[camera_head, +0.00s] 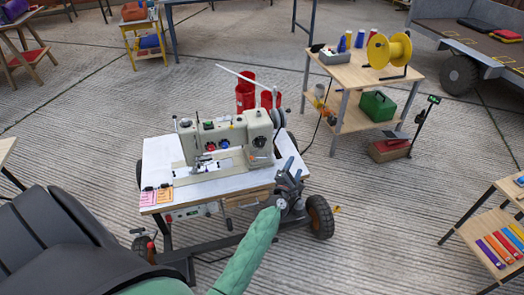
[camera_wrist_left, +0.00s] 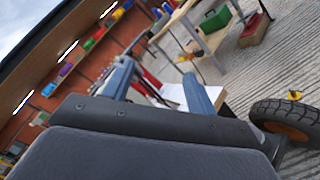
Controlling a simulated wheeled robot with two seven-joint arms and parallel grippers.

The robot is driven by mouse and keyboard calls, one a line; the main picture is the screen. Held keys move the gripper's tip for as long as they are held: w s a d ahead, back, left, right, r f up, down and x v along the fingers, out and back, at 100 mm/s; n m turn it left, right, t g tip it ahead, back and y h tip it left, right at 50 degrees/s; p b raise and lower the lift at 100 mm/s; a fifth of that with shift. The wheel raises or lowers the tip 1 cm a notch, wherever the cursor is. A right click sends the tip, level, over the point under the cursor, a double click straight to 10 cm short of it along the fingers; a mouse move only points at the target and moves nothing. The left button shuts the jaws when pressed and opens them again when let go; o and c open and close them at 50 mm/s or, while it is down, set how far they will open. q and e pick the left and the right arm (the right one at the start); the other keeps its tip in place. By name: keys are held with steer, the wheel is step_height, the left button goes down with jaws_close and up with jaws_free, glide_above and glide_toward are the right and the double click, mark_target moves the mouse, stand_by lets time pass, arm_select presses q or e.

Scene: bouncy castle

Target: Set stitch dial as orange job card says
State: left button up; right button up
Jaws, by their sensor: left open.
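A cream sewing machine (camera_head: 232,135) stands on a white-topped wheeled table (camera_head: 157,152). Its front carries several small coloured knobs (camera_head: 211,146) and a dark round dial (camera_head: 259,141) at the right end; I cannot read their marks or tell which is the stitch dial. My left gripper (camera_head: 288,172) is open and empty by the table's right front corner, apart from the machine. Its fingers (camera_wrist_left: 160,90) stand apart in the wrist view. My right gripper is out of view.
Red containers (camera_head: 245,92) stand behind the machine. A wooden table with a yellow spool (camera_head: 389,50) and a green box (camera_head: 378,106) stands back right. A shelf with coloured strips (camera_head: 500,247) is at the right edge. Ribbed floor between is open.

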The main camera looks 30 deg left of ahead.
arm_select(q)
steer(key=w+a+f+n+g+y, duration=0.2)
steer(key=w+a+n+y, duration=0.1)
steer(key=a+n+y, duration=0.4)
steer(key=n+g+y, duration=0.4)
steer(key=n+g, duration=0.1)
steer(key=n, duration=0.5)
glide_toward(261, 146)
steer(key=x, duration=0.7)
steer(key=shift+r, duration=0.2)
steer(key=shift+x, duration=0.8)
steer(key=c, duration=1)
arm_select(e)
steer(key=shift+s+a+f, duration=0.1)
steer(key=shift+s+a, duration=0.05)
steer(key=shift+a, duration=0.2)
